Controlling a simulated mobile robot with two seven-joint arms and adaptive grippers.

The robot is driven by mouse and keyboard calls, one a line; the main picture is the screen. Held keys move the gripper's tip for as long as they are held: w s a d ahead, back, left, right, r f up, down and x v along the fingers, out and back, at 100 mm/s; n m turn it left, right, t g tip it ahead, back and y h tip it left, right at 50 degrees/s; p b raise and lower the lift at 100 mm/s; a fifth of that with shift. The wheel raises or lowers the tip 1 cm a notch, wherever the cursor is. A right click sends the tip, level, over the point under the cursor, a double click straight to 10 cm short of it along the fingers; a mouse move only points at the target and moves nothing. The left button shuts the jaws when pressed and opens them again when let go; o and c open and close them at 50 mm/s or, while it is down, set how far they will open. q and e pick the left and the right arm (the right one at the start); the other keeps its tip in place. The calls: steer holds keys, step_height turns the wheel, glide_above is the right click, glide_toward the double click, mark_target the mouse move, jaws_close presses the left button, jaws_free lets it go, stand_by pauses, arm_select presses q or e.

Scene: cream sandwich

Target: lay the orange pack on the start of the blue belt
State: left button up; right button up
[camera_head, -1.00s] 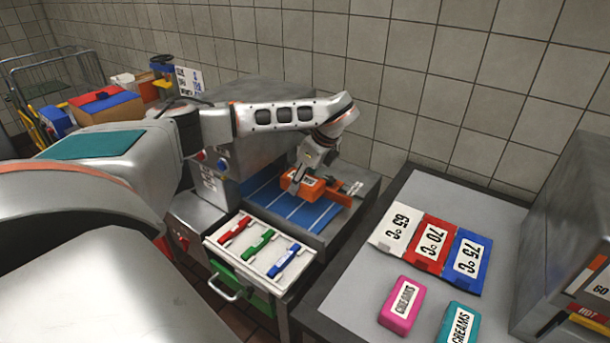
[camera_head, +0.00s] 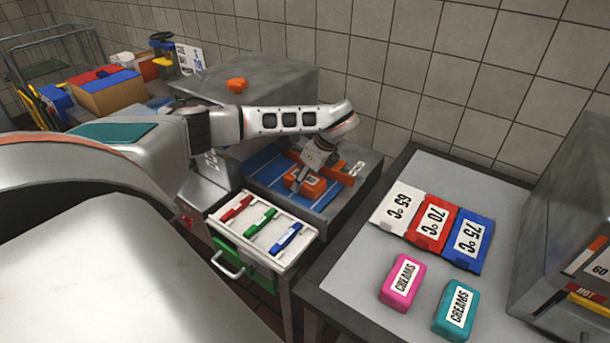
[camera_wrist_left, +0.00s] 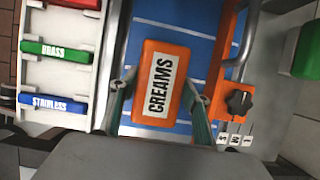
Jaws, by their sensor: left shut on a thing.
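The orange pack (camera_head: 307,186), labelled CREAMS, is at the near end of the blue belt (camera_head: 262,178). It also shows in the left wrist view (camera_wrist_left: 176,65), over the blue belt (camera_wrist_left: 200,22). My left gripper (camera_head: 306,180) points down from above, with its two fingers (camera_wrist_left: 158,100) on either side of the pack's near end. It is shut on the pack. The pack looks very low over the belt; I cannot tell whether it touches. My right gripper is not in view.
An orange guide (camera_head: 330,167) with a black knob (camera_wrist_left: 239,102) stands beside the pack. A drawer tray (camera_head: 262,228) holds red, green and blue pieces. The right table carries temperature cards (camera_head: 436,225), a pink pack (camera_head: 402,283) and a teal pack (camera_head: 455,309).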

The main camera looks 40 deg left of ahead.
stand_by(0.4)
arm_select(q)
steer(key=o, duration=1.2)
steer(key=v, duration=1.2)
